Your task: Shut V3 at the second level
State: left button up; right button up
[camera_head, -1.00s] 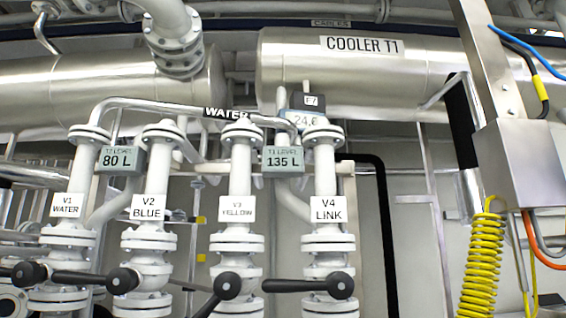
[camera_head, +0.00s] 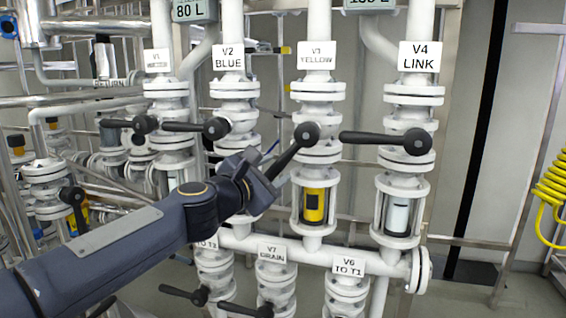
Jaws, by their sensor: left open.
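The V3 valve, labelled V3 YELLOW (camera_head: 317,55), stands in the middle of the row on a white pipe. Its black lever (camera_head: 289,155) slants down and left from a round black end (camera_head: 307,133) in front of the pipe. My left gripper (camera_head: 268,178) is open at the lever's lower-left end. The jaws overlap the lever there, and I cannot tell whether they touch it. The gripper hides the lever's tip. My right gripper is not in view.
The V2 lever (camera_head: 185,126) and V4 lever (camera_head: 375,138) lie nearly level on either side. A sight glass with yellow contents (camera_head: 313,205) sits below V3. The V7 lever (camera_head: 240,309) is lower down. Yellow coiled hose (camera_head: 553,188) hangs at right.

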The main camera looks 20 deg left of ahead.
aim_at(281, 166)
pick_arm(q)
jog(key=shift+x, duration=1.8)
jog(key=shift+s, duration=0.1)
grip_shut()
